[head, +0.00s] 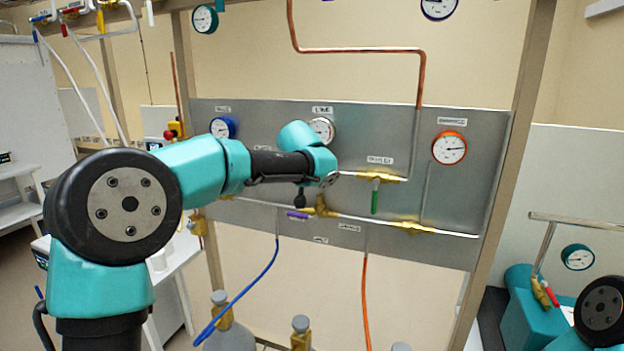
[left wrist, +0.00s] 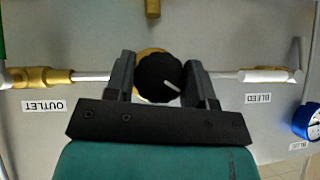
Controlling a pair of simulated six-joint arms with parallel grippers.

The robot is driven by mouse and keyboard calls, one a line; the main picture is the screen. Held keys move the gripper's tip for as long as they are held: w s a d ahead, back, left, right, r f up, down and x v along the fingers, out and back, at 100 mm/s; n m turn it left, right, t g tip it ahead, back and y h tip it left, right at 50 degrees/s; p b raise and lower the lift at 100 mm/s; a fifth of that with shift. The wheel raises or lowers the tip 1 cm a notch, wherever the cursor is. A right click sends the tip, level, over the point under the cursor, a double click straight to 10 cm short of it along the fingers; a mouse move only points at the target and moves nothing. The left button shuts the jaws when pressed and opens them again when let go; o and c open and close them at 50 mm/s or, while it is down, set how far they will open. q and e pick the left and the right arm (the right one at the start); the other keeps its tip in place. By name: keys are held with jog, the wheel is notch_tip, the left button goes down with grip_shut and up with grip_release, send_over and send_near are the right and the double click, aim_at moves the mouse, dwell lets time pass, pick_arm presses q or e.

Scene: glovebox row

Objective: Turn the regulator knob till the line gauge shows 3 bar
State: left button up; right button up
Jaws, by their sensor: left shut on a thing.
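The regulator knob (left wrist: 158,78) is black and round with a white pointer line, set on a brass body (left wrist: 150,54). In the left wrist view the line slants toward the lower right. My left gripper (left wrist: 159,64) is shut on the knob, one finger on each side. In the head view my left arm's end hides the knob. The line gauge (head: 322,130) is a white dial under its label on the panel, partly covered by my arm; I cannot read its needle. My right gripper is not in view.
On the grey panel (head: 478,130) are a blue-rimmed gauge (head: 222,128), an orange-rimmed gauge (head: 449,148), a green-handled valve (head: 375,195) and a purple-handled valve (head: 298,214). Blue (head: 245,290) and orange (head: 366,305) hoses hang below. Copper pipe (head: 360,49) runs above.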

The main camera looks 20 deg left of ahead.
pick_arm(q)
jog(key=m+y, duration=0.1)
jog(key=y, duration=0.2)
jog(key=shift+m, duration=0.3)
jog(key=shift+m+t+y, duration=0.5)
jog(key=shift+m+y, duration=0.2)
jog(key=shift+y, duration=0.5)
jog(key=o, duration=0.9)
jog(key=shift+s+d, duration=0.1)
jog(key=v, duration=1.7)
jog(key=shift+s+d, duration=0.1)
jog(key=shift+d, duration=0.1)
